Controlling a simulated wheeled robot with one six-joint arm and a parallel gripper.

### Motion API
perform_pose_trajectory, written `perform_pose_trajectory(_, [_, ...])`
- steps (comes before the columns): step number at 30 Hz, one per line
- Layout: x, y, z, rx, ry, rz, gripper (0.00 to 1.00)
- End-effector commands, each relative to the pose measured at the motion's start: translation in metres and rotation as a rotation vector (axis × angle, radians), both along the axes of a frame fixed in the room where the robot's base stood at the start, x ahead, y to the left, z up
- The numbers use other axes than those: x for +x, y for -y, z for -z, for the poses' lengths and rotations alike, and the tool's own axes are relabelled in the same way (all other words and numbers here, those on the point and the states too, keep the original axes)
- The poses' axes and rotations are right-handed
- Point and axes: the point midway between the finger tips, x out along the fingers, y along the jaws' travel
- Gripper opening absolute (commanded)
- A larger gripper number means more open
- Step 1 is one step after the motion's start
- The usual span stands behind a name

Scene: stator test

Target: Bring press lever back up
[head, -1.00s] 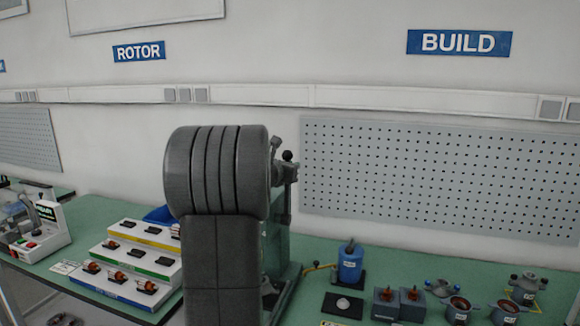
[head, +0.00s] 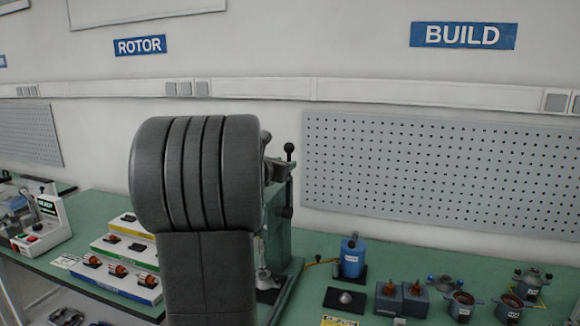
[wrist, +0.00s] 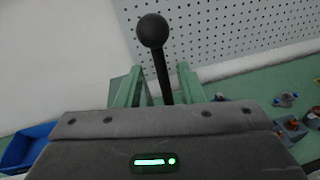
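The press (head: 277,235) is a green frame on the bench, mostly hidden behind my arm in the head view. Its lever shows as a dark rod with a black ball knob (head: 289,148), upright at the press's upper right. In the wrist view the lever's knob (wrist: 153,30) stands above the far edge of my gripper's grey body, its rod running down behind that body. Part of my gripper (head: 275,168) shows beside the lever, below the knob. My fingertips are hidden, so neither their opening nor contact with the lever can be seen.
On the bench to the right are a blue canister (head: 353,256), a black pad (head: 345,300), and several small motor parts. To the left are stepped trays (head: 127,270) with rotors and a white tester (head: 45,225). A perforated panel (head: 440,175) is on the wall behind.

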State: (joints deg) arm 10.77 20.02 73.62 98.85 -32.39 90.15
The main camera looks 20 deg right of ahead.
Motion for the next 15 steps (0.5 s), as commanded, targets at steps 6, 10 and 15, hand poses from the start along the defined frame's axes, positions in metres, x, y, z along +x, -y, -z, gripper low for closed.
perform_pose_trajectory(6, [-0.033, -0.032, -0.004, 0.002, 0.002, -0.003, 0.34])
perform_pose_trajectory(10, [-0.046, -0.044, -0.007, 0.001, 0.000, -0.002, 0.34])
perform_pose_trajectory(15, [-0.055, -0.052, -0.009, 0.001, -0.002, 0.001, 0.34])
